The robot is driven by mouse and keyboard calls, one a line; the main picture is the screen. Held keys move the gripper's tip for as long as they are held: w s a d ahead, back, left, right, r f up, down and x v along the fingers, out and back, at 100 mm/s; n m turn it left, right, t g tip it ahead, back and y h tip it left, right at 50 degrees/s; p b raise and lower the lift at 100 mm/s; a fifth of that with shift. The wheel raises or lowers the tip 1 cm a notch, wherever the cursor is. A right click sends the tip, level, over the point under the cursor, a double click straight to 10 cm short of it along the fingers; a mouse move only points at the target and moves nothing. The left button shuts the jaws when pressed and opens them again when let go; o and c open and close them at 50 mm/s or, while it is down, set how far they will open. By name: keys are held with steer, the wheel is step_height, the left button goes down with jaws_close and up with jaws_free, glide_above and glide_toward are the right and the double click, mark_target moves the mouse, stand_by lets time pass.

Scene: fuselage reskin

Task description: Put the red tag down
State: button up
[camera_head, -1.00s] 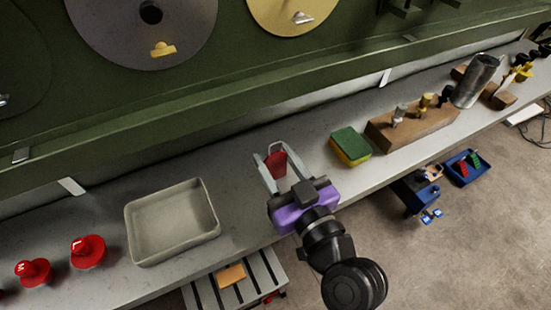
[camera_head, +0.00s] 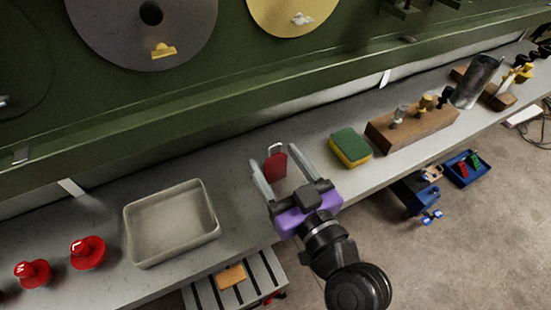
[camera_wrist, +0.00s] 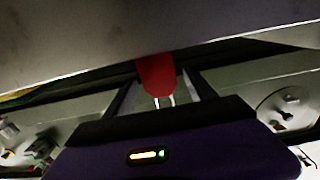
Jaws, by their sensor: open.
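The red tag (camera_head: 275,167) with its pale wire loop is on or just over the grey bench (camera_head: 240,222), between the sponge and the tray. My gripper (camera_head: 274,156) is open, with one finger on either side of the tag and visible gaps to it. In the wrist view the tag (camera_wrist: 156,75) shows between the two spread fingers (camera_wrist: 158,90). I cannot tell whether the tag lies flat or stands tilted.
A beige tray (camera_head: 172,222) and red knobbed pieces (camera_head: 87,252) are to the left. A green and yellow sponge (camera_head: 350,148) and a wooden block with fittings (camera_head: 411,126) are to the right. The green fuselage panel (camera_head: 200,95) rises behind.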

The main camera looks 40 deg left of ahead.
steer(key=b+v, duration=0.2)
steer(key=v, duration=0.9)
steer(key=shift+d+f, duration=0.1)
steer(key=s+d+f+m+t+h, duration=0.1)
steer(key=d+f+m+t+h, duration=0.3)
steer(key=d+f, duration=0.5)
steer(key=s+d+f+m+t+h, duration=0.1)
steer(key=d+f+m+t+h, duration=0.35)
steer(key=d, duration=0.85)
steer(key=s+d+r+m+h, duration=0.1)
steer(key=s+d+h, duration=0.3)
steer(key=s, duration=0.4)
steer(key=s+d+r+m+h, duration=0.1)
steer(key=s+d+m+h, duration=0.3)
steer(key=s+d, duration=0.2)
steer(key=v, duration=0.2)
steer(key=shift+s+d+r, duration=0.2)
steer(key=shift+s, duration=0.1)
steer(key=shift+r+g, duration=0.15)
steer(key=shift+g, duration=0.1)
